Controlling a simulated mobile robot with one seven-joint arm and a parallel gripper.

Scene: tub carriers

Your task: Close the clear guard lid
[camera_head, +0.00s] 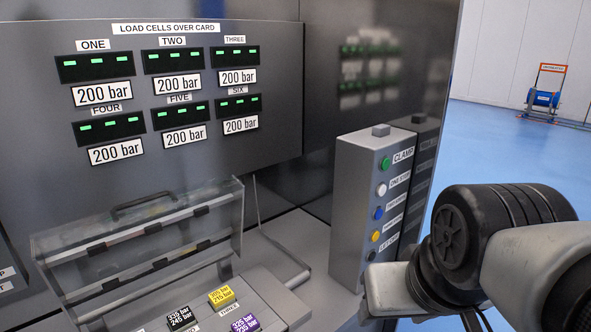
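The clear guard lid (215,215) is a see-through cover with a black handle (143,206) along its top edge. It stands raised, open, at the back of a grey housing (255,302). The lid's lower left part runs close to the bottom of the picture. My arm is at the lower right, apart from the lid. My gripper's fingers cannot be made out; they seem to lie below the picture.
A grey button box (357,190) with several coloured buttons stands between the lid and my arm. A display panel (170,105) with several "200 bar" readouts rises behind the lid. Blue floor (500,130) is open at the right, with a blue reel cart (543,98) far off.

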